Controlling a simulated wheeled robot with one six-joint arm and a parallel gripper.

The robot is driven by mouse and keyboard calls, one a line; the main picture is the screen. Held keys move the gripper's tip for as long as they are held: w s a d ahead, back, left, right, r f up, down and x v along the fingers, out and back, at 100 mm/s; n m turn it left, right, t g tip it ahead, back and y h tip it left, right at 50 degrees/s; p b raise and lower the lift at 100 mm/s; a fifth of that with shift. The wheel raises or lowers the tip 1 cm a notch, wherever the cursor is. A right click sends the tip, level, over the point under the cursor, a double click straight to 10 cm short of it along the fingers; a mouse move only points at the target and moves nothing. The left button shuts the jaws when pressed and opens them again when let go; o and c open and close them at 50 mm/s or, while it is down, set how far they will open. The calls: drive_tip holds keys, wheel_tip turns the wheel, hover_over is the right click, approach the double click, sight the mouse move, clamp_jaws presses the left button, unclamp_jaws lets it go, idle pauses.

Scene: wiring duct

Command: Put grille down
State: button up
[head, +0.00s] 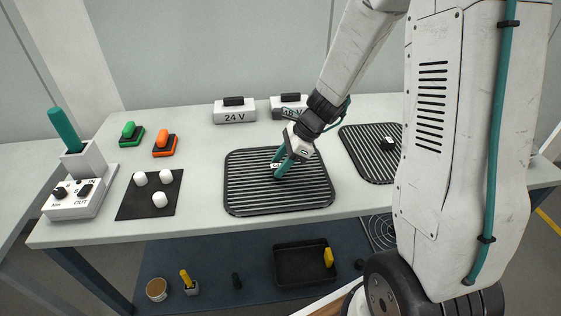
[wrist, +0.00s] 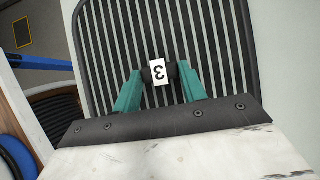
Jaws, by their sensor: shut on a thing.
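A black slatted grille (head: 250,195) lies flat on or just above the pale bench top, left of my arm; I cannot tell if there is a gap under it. My gripper (head: 281,168), with green fingers, is above its middle and shut on its small black knob. In the wrist view the grille (wrist: 100,55) fills the upper part. The fingers (wrist: 160,78) close on the knob from both sides, and a white tag reading 3 (wrist: 158,73) shows between them. A second black grille (head: 362,150) with a dark knob lies at the right, partly hidden by my arm.
White boxes marked 24 V (head: 234,115) and 48 V (head: 283,112) stand behind. Green (head: 131,139) and orange (head: 164,150) switches, a dark mat (head: 135,205) with white knobs and an IN/OUT box (head: 75,202) are left. A lower shelf holds a black tray (head: 290,273).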

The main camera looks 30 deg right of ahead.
drive_tip(key=o, duration=0.9)
drive_tip(key=shift+r, duration=0.1)
drive_tip(key=v, duration=1.2)
drive_tip(key=s+a+r+n+h, duration=0.2)
drive_tip(key=s+r+n, duration=0.1)
drive_tip(key=s+n, duration=0.4)
drive_tip(key=s+a+r+n+h, duration=0.2)
drive_tip(key=s+r+n, duration=0.1)
drive_tip(key=s+n, duration=0.4)
drive_tip(key=s+a+r+n+h, duration=0.2)
drive_tip(key=s+r+n, duration=0.1)
drive_tip(key=s+n, duration=0.4)
drive_tip(key=shift+s+a+r+n+g, duration=0.1)
drive_tip(key=shift+s+n+g, duration=0.05)
drive_tip(key=shift+s, duration=0.5)
drive_tip(key=shift+s+r+n+g, duration=0.15)
drive_tip(key=shift+s, duration=0.5)
